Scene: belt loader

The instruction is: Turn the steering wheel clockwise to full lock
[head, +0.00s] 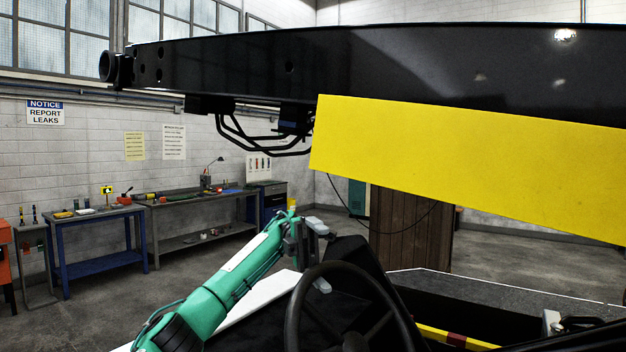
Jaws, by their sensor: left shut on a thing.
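The black steering wheel (355,342) is at the bottom middle of the head view, and its lower part is cut off by the picture edge. My left arm comes in from the lower left. My left gripper (320,284) is at the upper left part of the wheel rim and is shut on it. The fingers are small and dark here, so the exact grip is hard to make out. My right gripper does not show.
A long black loader boom (400,62) with a yellow panel (460,165) spans the view above the wheel. A dark console (362,262) stands just behind the wheel. Workbenches (100,213) line the far wall at left, with open floor before them.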

